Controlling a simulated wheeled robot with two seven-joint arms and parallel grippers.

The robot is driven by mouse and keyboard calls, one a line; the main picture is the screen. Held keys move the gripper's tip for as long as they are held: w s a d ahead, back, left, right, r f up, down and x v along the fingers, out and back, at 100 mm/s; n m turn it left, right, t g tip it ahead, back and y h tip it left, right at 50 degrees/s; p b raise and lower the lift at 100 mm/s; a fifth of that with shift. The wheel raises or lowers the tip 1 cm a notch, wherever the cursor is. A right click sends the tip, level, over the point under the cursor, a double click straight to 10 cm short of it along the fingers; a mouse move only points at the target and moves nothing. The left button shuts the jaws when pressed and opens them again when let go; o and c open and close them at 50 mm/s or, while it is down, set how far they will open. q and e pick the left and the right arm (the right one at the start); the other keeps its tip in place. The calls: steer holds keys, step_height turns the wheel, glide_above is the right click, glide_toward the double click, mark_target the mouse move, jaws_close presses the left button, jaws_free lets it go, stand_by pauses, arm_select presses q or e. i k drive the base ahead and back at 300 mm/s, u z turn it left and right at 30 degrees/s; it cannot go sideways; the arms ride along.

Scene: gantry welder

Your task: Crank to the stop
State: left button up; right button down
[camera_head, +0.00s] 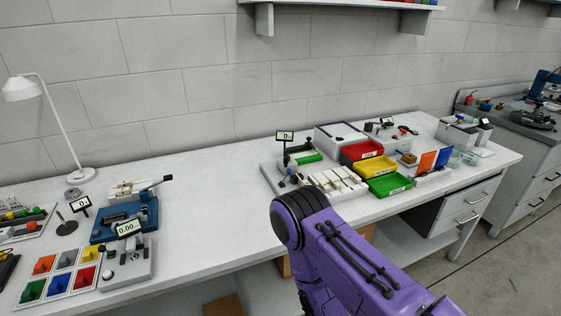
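No gripper shows in the camera_head view; only a purple link of my own arm rises from the bottom right. I cannot make out for certain which part is the crank. A small upright device with a green-lit display (285,136) stands near the middle of the bench, with dark knobs low on its left side. A grey device with a 0.00 display (127,228) stands at the left front. Next to it is a blue-based device (122,219) with a dark-ended lever. Small details on these are too small to tell.
The long white bench (215,195) has clear room between the left devices and the middle ones. Red (360,150), yellow (374,167) and green (390,185) bins stand right of the middle. A white lamp (58,130) stands at the left; a shelf (340,3) hangs above.

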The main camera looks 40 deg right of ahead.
mark_target(286, 158)
steer(key=k, duration=1.05)
steer(key=z, duration=0.95)
steer(key=i, duration=0.75)
steer(key=u, duration=0.25)
